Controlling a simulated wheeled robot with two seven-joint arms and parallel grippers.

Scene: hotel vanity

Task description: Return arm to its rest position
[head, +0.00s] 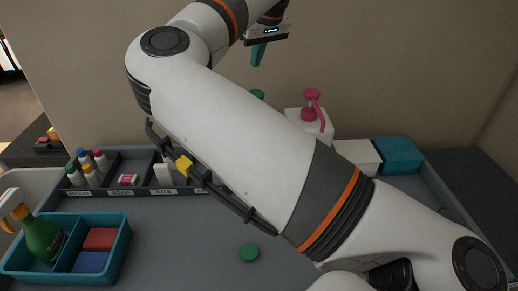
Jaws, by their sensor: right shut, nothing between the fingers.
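My right arm crosses the view from the lower right, over the vanity top, and bends back at the upper left. My right gripper (259,54) is at the top centre, raised in front of the wall and above the counter. Its teal fingers are shut with nothing between them. Part of its wrist is cut off by the top edge. My left gripper is not in view. My right arm hides the middle of the counter and part of the organizer behind it.
A divided organizer (108,191) holds small bottles at the back left. A teal caddy (118,250) with a green spray bottle (42,238) stands front left. A pink pump bottle (312,118) and a teal box (398,156) stand at the back.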

